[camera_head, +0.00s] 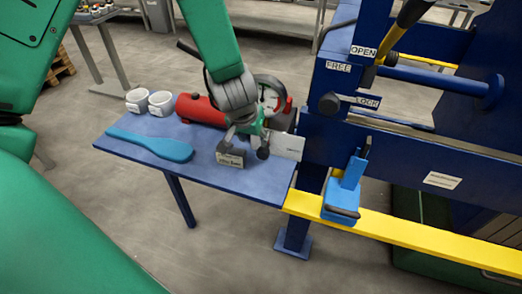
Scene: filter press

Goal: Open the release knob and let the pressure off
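A red cylinder-shaped pump (200,108) lies on the blue side shelf (185,175), with a grey round part (270,88) at its right end. My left gripper (247,147) reaches down from above in front of the pump's right end. Its dark fingertips stand apart. A small green and white part shows between the fingers, and I cannot tell whether they touch it. The release knob is not clearly visible; the gripper covers that area. A small labelled plate (230,160) stands just below the fingers. My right gripper is not in view.
A blue paddle (150,146) and two white cups (137,100) are on the shelf's left. A white card (289,146) stands at its right edge. The blue press frame, with OPEN, FREE and LOCK labels and a yellow rail (410,234), rises at right.

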